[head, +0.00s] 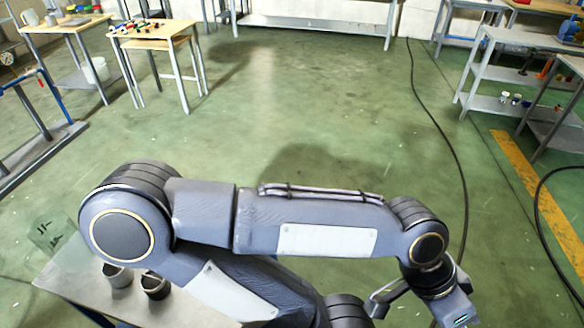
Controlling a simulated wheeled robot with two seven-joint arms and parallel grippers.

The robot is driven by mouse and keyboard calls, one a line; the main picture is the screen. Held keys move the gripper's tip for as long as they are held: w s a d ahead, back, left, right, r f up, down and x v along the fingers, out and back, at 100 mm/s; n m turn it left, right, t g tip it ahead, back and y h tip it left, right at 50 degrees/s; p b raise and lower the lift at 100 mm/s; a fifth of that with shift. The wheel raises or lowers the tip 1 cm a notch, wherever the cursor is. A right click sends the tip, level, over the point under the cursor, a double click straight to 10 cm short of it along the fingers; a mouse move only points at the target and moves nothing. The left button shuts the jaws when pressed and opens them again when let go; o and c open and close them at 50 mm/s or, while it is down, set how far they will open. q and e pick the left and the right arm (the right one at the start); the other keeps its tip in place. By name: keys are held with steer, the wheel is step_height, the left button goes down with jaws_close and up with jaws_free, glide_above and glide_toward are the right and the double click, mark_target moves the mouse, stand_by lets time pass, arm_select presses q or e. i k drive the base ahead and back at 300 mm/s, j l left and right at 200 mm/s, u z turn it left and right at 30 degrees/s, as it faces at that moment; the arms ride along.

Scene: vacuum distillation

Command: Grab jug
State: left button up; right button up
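A clear container with dark marks (50,235), which may be the jug, stands at the left edge of the near table (75,280). It is see-through and its shape is hard to make out. My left arm crosses the view above that table, with its elbow at the left and its wrist at the right. My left gripper (415,305) is at the bottom right, far from the clear container. It is partly cut off by the frame, and nothing is clearly seen in it. My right gripper is not in view.
Two dark-walled cups (117,274) (155,284) stand on the near table, close under my arm. A wooden table (155,28) with small items is at the back left. Shelved benches (505,75) stand at the right. Dark cables (450,140) lie on the open green floor.

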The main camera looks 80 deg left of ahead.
mark_target(54, 234)
steer(key=u, duration=4.65)
steer(key=k, duration=0.4)
steer(key=z, duration=0.4)
steer(key=k+z, duration=0.15)
steer(key=z, duration=0.25)
steer(key=l+z, duration=0.1)
steer(key=z, duration=0.25)
steer(key=k+z, duration=0.1)
steer(key=z, duration=0.3)
steer(key=i+j+z, duration=0.1)
steer(key=j+z, duration=0.3)
steer(key=j, duration=0.2)
steer(key=j+z, duration=0.45)
steer(key=j, duration=0.15)
steer(key=k+j+z, duration=0.15)
steer(key=j+z, duration=0.25)
steer(key=j, duration=0.2)
steer(key=k+j, duration=0.1)
steer(key=j, duration=0.35)
steer(key=k+j, duration=0.1)
steer(key=j, duration=0.35)
steer(key=k+j, duration=0.1)
steer(key=j, duration=0.3)
steer(key=k+j, duration=0.1)
steer(key=j, duration=0.35)
steer(key=k+j, duration=0.15)
steer(key=j, duration=0.3)
steer(key=k+j, duration=0.1)
steer(key=j, duration=0.35)
